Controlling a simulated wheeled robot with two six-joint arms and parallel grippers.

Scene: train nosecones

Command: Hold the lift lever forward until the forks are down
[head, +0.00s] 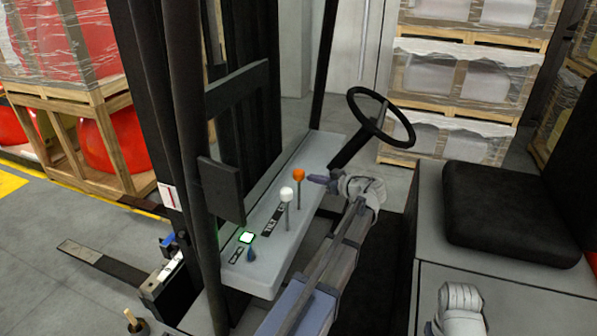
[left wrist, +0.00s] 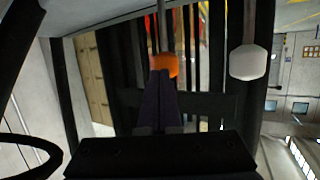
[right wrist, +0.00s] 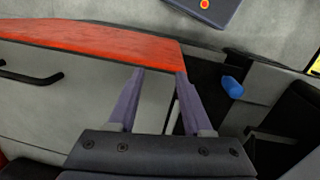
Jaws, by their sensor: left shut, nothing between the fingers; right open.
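Two levers stand on the grey console, one with an orange knob (head: 299,175) and one with a white knob (head: 286,193). A label lies beside them; I cannot read surely which is the lift lever. My left gripper (head: 311,178) is shut and empty, its tips right at the orange knob, on the steering wheel side. In the left wrist view the orange knob (left wrist: 165,66) is just beyond the shut fingertips (left wrist: 160,78); contact is unclear. A dark fork (head: 105,265) extends low over the floor at left; its exact height is unclear. My right gripper (right wrist: 158,85) is open and empty.
The steering wheel (head: 380,117) is behind my left gripper. A black seat (head: 510,200) is at right. The dark mast (head: 185,120) rises at left of the console.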

